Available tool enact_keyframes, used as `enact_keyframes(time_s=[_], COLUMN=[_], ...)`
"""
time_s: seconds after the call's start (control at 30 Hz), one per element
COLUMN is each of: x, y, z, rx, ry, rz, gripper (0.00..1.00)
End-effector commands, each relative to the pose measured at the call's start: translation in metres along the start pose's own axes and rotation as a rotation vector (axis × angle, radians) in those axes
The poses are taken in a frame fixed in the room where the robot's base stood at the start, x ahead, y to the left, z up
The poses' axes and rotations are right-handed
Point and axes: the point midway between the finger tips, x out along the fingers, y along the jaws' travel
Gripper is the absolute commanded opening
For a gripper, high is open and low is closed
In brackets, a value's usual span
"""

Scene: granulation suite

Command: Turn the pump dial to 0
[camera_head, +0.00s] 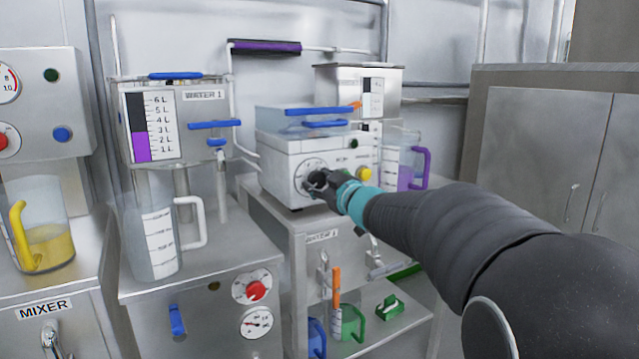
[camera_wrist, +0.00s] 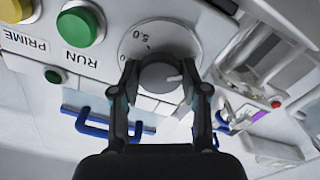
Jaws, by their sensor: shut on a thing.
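The pump (camera_head: 288,155) is a white box with a blue-handled lid, standing on a steel cabinet. My gripper (camera_head: 318,182) reaches the pump's front from the right. In the wrist view my gripper (camera_wrist: 163,85) has one finger on each side of the knob, shut on it.
Beside the dial are a green RUN button (camera_wrist: 80,26) and a yellow PRIME button (camera_wrist: 14,9). A jug with a purple handle (camera_head: 421,168) stands right of the pump. A jug with a white handle (camera_head: 158,225) stands to the left. Green and blue items lie on the shelf below.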

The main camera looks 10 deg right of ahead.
Motion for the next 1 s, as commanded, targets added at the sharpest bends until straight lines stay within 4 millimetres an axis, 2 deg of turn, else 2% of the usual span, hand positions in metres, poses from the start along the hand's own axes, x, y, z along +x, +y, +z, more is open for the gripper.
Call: enact_keyframes(time_s=[0.03, 0.07, 0.1, 0.17, 0.57, 0.67, 1.0], x=[0.000, 0.000, 0.000, 0.000, -0.005, -0.017, -0.082], y=[0.000, 0.000, 0.000, 0.000, 0.000, 0.001, 0.001], z=[0.000, 0.000, 0.000, 0.000, 0.000, -0.001, 0.000], rx=[-0.002, -0.001, -0.001, -0.001, 0.000, -0.001, -0.002], ry=[0.000, 0.000, 0.000, 0.000, 0.000, 0.001, 0.000], rz=[-0.001, -0.001, -0.001, -0.001, 0.001, 0.002, 0.003], gripper=[0.10, 0.47, 0.57, 0.70, 0.70, 0.70, 0.70])
